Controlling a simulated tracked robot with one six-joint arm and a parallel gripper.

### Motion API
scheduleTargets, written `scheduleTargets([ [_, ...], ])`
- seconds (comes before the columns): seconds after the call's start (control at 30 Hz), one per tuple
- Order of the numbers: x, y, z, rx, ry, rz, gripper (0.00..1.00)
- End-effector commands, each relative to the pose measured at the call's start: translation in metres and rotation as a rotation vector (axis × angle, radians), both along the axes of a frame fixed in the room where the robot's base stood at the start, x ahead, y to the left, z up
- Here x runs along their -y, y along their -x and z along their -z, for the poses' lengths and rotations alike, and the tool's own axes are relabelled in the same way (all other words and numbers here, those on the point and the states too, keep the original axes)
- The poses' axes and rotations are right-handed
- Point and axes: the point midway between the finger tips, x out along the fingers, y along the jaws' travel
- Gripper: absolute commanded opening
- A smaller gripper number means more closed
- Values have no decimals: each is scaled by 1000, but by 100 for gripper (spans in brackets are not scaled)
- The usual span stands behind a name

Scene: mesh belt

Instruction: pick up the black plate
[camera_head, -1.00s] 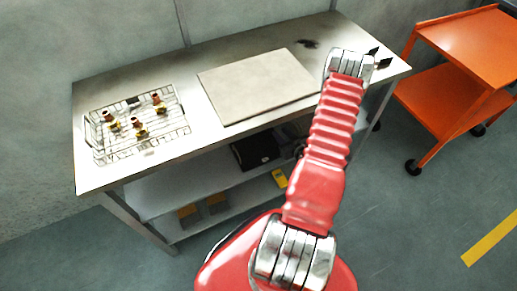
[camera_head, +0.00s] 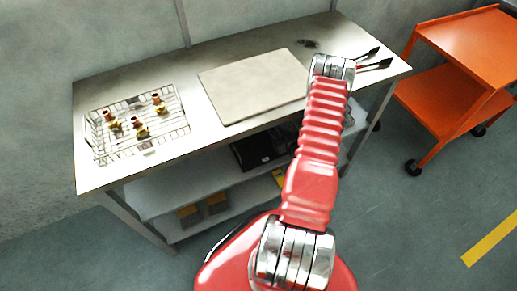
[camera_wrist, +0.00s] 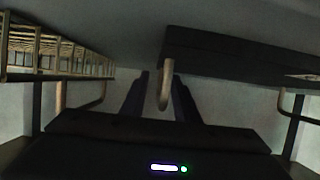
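A flat black thing (camera_head: 258,151) lies on the lower shelf under the bench; it may be the black plate, but I cannot tell for sure. The fingers stand apart. In the wrist view, the two dark fingers of my gripper (camera_wrist: 160,98) also show apart. A pale hooked bar (camera_wrist: 167,85) shows between them, and I cannot tell its distance. I see no clear plate between the fingers.
A wire basket (camera_head: 181,103) with several small brass and copper parts stands on the bench's left. A pale board (camera_head: 255,85) lies mid-bench. An orange cart (camera_head: 470,45) stands right. The wrist view shows a dark slab (camera_wrist: 240,52).

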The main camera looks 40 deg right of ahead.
Motion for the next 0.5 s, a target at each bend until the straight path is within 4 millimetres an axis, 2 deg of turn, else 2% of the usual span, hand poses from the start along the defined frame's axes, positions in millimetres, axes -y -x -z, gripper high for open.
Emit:
scheduleTargets([
  [0.37, 0, 0, 0, 0, 0, 0, 28],
  [0.5, 0, 0, 0, 0, 0, 0, 18],
])
